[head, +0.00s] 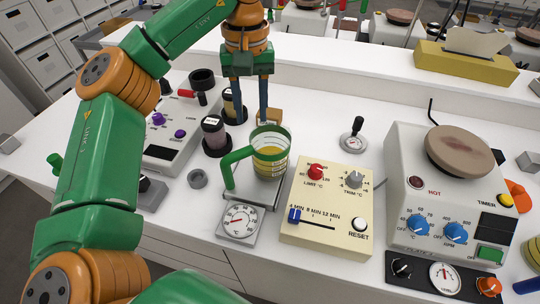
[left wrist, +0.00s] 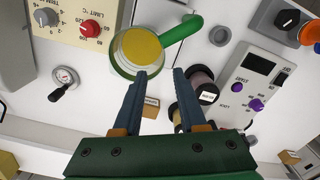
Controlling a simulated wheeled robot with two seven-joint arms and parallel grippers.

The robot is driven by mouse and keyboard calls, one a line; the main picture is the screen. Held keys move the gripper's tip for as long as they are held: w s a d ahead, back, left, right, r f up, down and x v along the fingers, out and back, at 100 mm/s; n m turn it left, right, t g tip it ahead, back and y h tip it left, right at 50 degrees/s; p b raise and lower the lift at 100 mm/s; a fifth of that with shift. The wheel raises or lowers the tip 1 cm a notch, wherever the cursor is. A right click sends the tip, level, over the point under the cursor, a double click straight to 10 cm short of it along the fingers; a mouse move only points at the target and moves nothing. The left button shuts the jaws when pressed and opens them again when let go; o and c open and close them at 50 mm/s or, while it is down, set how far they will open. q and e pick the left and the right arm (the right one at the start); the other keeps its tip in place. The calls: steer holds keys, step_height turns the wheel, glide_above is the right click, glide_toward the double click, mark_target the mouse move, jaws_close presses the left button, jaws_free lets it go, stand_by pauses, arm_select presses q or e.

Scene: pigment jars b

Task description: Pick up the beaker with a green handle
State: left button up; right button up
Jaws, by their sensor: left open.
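The beaker (head: 271,158) is clear with a green rim band, a green handle on its left side and yellow contents. It stands upright left of the cream control box. In the left wrist view the beaker (left wrist: 139,46) is seen from above, its green handle reaching right. My left gripper (head: 252,113) is open, pointing down behind the beaker, with no contact visible. In the left wrist view the fingertips of my left gripper (left wrist: 160,74) are apart and empty, close to the beaker's edge. My right gripper is not in view.
A pinkish jar with a dark lid and base (head: 213,134) stands left of the beaker, and another dark jar (head: 230,104) is behind. A small tan block (head: 272,117) is near the fingers. The cream control box (head: 325,212) and a dial gauge (head: 239,220) are in front.

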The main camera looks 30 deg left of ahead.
arm_select(q)
steer(key=f, duration=0.1)
steer(key=b, duration=0.2)
glide_toward(253, 168)
steer(key=shift+w+a, duration=0.25)
steer(key=shift+w, duration=0.05)
step_height(253, 168, down, 7)
steer(key=shift+s+r+p, duration=0.1)
steer(key=shift+s+p, duration=0.05)
steer(key=shift+p, duration=0.65)
steer(key=shift+c, duration=0.3)
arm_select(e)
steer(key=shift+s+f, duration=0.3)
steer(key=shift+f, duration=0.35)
arm_select(q)
jaws_close()
